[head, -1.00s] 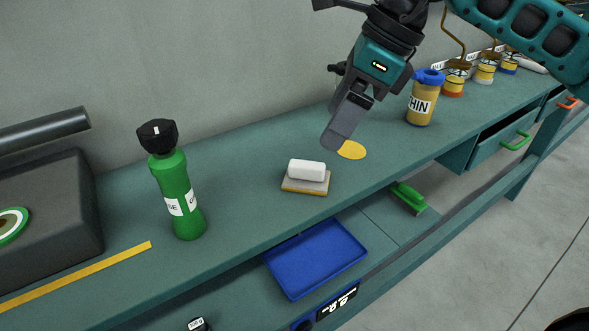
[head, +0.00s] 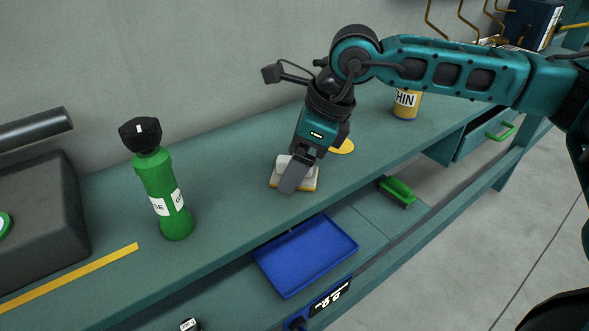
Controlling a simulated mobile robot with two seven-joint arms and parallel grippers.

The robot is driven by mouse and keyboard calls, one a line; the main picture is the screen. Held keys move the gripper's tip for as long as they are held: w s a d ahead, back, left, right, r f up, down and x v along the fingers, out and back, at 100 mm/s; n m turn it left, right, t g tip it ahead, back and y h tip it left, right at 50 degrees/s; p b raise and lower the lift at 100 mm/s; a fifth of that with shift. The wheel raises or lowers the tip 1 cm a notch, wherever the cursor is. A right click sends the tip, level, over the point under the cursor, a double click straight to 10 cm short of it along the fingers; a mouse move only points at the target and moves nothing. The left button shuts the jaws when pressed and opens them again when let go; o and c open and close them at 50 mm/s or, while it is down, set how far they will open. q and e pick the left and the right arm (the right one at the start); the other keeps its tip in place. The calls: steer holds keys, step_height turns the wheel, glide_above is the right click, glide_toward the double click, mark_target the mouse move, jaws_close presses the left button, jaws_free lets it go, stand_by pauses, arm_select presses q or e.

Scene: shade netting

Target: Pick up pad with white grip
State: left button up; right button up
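The pad with the white grip (head: 279,178) lies on the green bench top, left of the yellow disc. It has a yellowish lower edge, and its white grip (head: 281,166) is partly hidden behind my gripper. My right gripper (head: 292,180) comes down from above, with one grey finger in front of the pad and grip. The other finger is hidden, so I cannot tell whether the gripper is open or closed on the grip. My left gripper is not in view.
A green bottle (head: 163,195) stands to the left on the bench. A yellow-brown jar (head: 406,104) and the yellow disc (head: 342,147) are to the right. A blue tray (head: 305,255) and a green brush (head: 397,190) lie on the lower shelf.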

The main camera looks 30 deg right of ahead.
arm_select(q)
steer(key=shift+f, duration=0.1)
arm_select(e)
steer(key=shift+a+f, duration=0.1)
steer(key=shift+f, duration=0.2)
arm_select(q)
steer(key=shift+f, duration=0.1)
arm_select(e)
steer(key=shift+c, duration=0.3)
